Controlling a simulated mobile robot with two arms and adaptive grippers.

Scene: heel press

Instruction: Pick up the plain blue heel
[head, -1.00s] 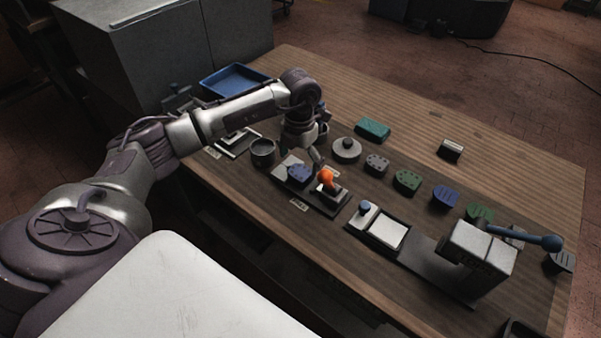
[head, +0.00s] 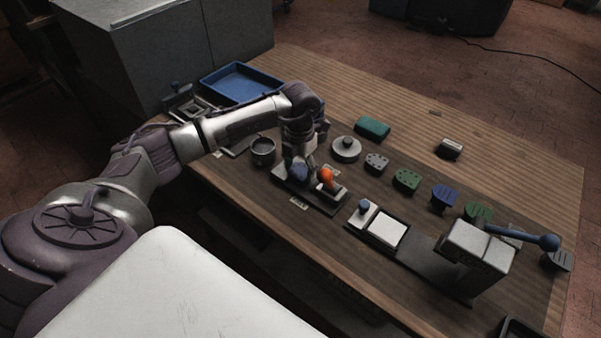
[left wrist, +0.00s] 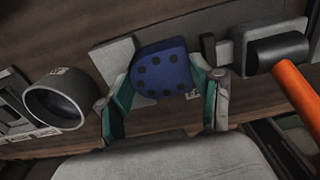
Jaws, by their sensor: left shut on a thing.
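A blue heel (left wrist: 163,68) with several dark dots on its face sits between the teal-padded fingers of my left gripper (left wrist: 166,88). The fingers are shut on its two sides. In the head view the held heel (head: 299,173) is partly hidden by my left gripper (head: 301,163), just over the dark fixture with the orange knob. Whether it still touches the fixture I cannot tell. Another blue heel (head: 445,196) lies on the table to the right, with faint dark marks. My right gripper is not in view.
The fixture's orange knob (head: 325,175) is close right of the gripper. A dark cup (head: 263,151) stands to the left. Green heels (head: 406,180), a grey heel (head: 376,162) and a press with a blue handle (head: 480,250) are to the right. A blue tray (head: 240,82) is behind.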

